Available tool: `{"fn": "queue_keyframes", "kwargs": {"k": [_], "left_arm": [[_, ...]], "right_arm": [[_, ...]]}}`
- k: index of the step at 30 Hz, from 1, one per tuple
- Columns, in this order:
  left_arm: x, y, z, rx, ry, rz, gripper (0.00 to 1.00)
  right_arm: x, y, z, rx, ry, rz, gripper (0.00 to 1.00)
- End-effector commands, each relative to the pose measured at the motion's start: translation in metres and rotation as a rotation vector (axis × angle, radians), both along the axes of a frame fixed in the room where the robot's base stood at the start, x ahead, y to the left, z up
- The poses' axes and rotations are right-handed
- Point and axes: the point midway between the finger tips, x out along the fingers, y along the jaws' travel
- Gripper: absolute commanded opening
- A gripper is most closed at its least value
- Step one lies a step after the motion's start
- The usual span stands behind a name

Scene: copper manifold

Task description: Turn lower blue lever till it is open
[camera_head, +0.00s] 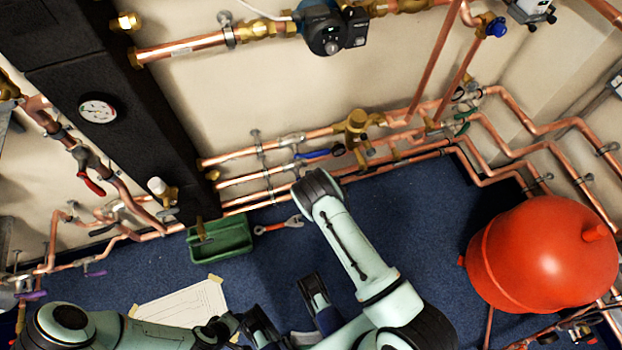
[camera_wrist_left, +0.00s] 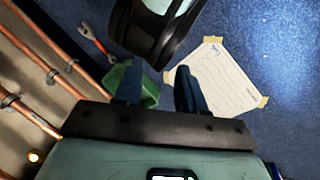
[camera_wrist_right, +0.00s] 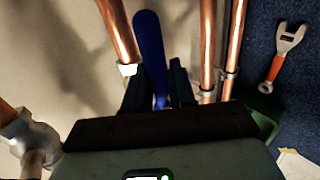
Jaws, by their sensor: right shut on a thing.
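The blue lever (camera_head: 313,154) lies along the copper pipes low on the wall in the head view. In the right wrist view the blue lever (camera_wrist_right: 149,50) runs between the fingers of my right gripper (camera_wrist_right: 158,80), which is shut on it. Its lower part is partly hidden by the fingers and gripper body. In the head view I cannot make out the right fingers. My left gripper (camera_wrist_left: 158,82) is open and empty, away from the lever, with a green tray (camera_wrist_left: 149,92) beyond its fingers.
Copper pipes (camera_wrist_right: 208,45) run close beside my right gripper. A wrench (camera_head: 279,225), the green tray (camera_head: 232,240) and a taped paper sheet (camera_head: 185,302) lie on the blue floor. A red tank (camera_head: 545,255) stands at the right. My right arm crosses the floor's middle.

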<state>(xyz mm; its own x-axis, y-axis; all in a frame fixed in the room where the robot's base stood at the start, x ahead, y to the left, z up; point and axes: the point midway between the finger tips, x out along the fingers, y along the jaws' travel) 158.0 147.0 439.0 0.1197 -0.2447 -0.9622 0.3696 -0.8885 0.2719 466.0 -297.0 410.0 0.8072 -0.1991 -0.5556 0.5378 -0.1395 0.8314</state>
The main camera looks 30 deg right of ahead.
Motion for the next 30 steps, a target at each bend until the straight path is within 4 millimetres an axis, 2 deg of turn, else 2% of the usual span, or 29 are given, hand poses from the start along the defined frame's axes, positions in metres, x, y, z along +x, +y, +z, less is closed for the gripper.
{"fn": "queue_keyframes", "kwargs": {"k": [11,12,13,14,24,30], "left_arm": [[0.0,0.0,0.0,0.0,-0.001,0.0,0.4],[0.0,0.0,0.0,0.0,-0.001,0.0,0.4],[0.0,0.0,0.0,0.0,-0.001,0.0,0.4],[0.0,0.0,0.0,0.0,-0.001,0.0,0.4],[-0.001,0.0,0.002,-0.001,0.002,-0.001,0.4],[-0.015,-0.007,0.016,-0.019,0.039,-0.016,0.4]], "right_arm": [[-0.001,-0.003,0.0,-0.012,0.005,-0.002,0.0],[-0.001,-0.003,0.0,-0.012,0.005,-0.002,0.28],[-0.001,-0.003,0.0,-0.012,0.005,-0.002,0.38],[-0.001,-0.003,0.0,-0.011,0.005,-0.002,0.43],[-0.003,0.0,0.002,-0.007,0.003,0.0,0.43],[-0.025,0.005,0.02,-0.007,0.004,-0.001,0.43]]}}
